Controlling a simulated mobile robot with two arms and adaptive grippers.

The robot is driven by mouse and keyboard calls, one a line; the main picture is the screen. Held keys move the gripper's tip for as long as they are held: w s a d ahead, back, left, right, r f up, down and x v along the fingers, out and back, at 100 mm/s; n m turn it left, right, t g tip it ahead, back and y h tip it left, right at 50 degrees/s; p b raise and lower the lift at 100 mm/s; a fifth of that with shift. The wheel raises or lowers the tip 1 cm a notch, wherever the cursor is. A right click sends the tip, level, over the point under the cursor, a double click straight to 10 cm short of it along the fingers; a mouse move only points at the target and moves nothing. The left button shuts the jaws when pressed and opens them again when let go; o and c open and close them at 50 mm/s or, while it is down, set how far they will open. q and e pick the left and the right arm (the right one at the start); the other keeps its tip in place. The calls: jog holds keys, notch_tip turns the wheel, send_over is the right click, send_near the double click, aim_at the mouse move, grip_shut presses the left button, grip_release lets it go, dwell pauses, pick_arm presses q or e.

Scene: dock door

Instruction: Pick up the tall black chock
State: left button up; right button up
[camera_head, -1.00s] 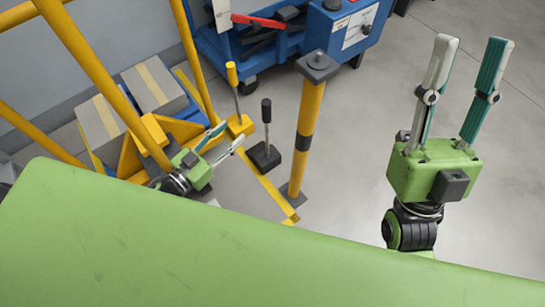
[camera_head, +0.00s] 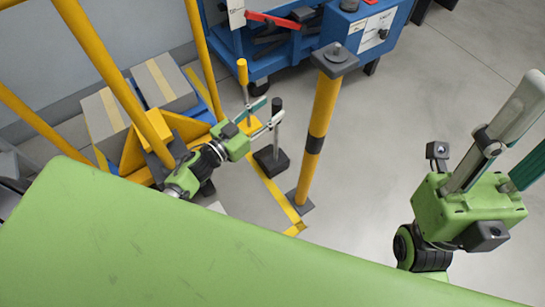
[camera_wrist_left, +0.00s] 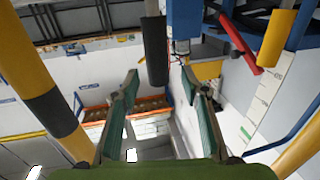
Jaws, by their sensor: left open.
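The tall black chock (camera_head: 272,160) stands on the floor, a black base with a thin upright rod and a black grip on top. My left gripper (camera_head: 271,113) is open, its fingers reaching toward the rod and grip from the left. In the left wrist view the black grip (camera_wrist_left: 156,55) appears between and beyond the two fingertips (camera_wrist_left: 160,77). I cannot tell whether a finger touches it. My right gripper (camera_head: 520,145) is at the far right, fingers apart and empty, partly cut off by the picture edge.
A chock with a yellow grip (camera_head: 243,73) stands just left of the black one. A yellow post with a black band (camera_head: 322,110) stands close on the right. Yellow rails (camera_head: 105,60) and a blue cart (camera_head: 362,35) are nearby. Open floor (camera_head: 400,120) lies right of the post.

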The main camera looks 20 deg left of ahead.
aim_at(273, 106)
pick_arm(q)
jog(key=x, duration=0.2)
jog(key=shift+w+d+b, duration=0.25)
jog(key=shift+d+b, duration=0.05)
jog(key=shift+b, duration=0.1)
jog(key=shift+w+d, duration=0.15)
jog(key=shift+w, duration=0.15)
grip_shut()
jog(key=shift+w+r, duration=0.1)
jog(key=shift+r, duration=0.1)
jog(key=shift+r, duration=0.2)
